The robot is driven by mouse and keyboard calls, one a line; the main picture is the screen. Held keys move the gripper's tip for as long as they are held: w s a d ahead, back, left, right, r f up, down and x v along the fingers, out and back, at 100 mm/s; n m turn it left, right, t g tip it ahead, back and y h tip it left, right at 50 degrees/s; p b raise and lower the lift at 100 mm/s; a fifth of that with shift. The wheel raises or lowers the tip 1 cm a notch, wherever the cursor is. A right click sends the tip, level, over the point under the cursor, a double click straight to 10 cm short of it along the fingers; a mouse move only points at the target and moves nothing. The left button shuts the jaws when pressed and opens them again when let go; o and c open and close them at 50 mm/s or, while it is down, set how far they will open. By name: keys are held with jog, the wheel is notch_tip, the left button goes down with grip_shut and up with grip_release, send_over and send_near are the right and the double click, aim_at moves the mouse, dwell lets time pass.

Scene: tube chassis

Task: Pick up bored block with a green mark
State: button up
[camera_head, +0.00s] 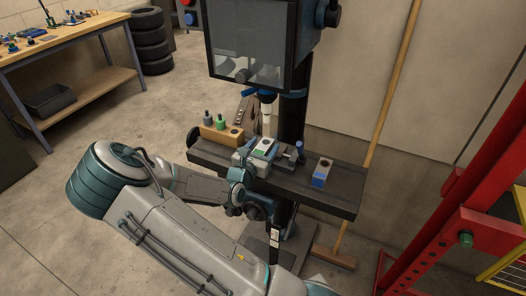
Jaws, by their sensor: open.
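A small pale block with a green mark (261,150) sits at the vise (282,162) on the drill press table. I cannot make out its bore clearly. My gripper (246,168) is at the front left of the vise, close to the green-marked block. It is open, but its fingers are small and partly hidden by my wrist. I cannot tell whether they touch the block or the vise. A second block, with a dark hole on top and a blue mark (321,174), stands on the table to the right.
The drill press table (343,197) has bare room at its right end. A wooden holder (224,137) with bottles stands at its left. The drill's guard (250,45) hangs above. A broom (384,90) leans behind; a red frame (440,165) stands right.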

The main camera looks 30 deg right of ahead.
jog(key=c, duration=1.2)
jog(key=shift+c, duration=0.7)
jog(key=shift+r, duration=0.25)
